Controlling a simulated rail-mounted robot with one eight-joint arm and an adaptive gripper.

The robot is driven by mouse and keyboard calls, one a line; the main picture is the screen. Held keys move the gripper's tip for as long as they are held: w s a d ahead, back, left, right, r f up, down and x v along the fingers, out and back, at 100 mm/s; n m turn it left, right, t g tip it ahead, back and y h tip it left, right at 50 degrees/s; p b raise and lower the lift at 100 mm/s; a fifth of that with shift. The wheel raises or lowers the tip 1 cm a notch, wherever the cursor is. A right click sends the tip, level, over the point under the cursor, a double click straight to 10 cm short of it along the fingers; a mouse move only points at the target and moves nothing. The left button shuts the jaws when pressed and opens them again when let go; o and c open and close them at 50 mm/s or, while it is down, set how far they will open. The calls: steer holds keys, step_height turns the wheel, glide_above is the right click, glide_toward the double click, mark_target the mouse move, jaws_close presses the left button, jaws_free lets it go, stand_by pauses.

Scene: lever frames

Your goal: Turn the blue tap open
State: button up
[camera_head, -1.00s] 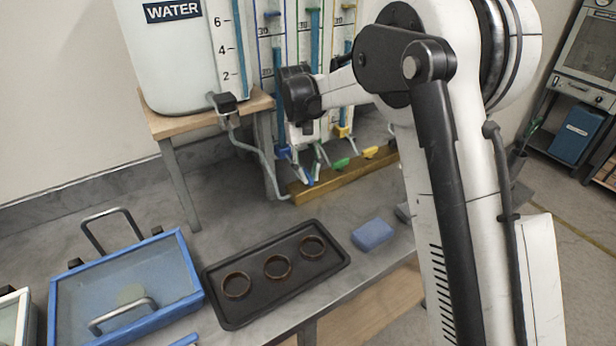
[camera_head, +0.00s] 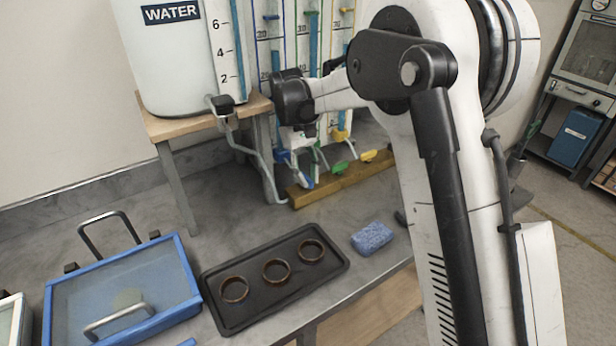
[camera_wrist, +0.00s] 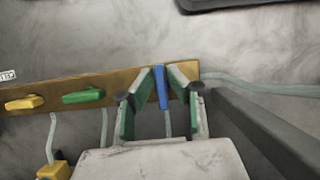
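The blue tap's lever (camera_wrist: 161,88) stands across the wooden bar in the wrist view, in line with the tube below it. My gripper (camera_wrist: 164,76) is open, with one finger on each side of the blue lever. Narrow gaps seem to show beside the lever; I cannot tell whether either finger touches it. In the head view, the blue lever (camera_head: 309,181) is at the left end of the wooden bar (camera_head: 325,186), just below my gripper, whose fingertips are hard to make out there.
A green lever (camera_wrist: 83,96) and a yellow lever (camera_wrist: 24,103) sit on the same bar. Tubes run to measuring columns behind. A water tank (camera_head: 175,60) stands on a stand at left. A tray with rings (camera_head: 236,313) and a blue sponge (camera_head: 372,238) lie in front.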

mark_target(308, 179)
steer(key=shift+o, duration=1.3)
step_height(308, 179, up, 10)
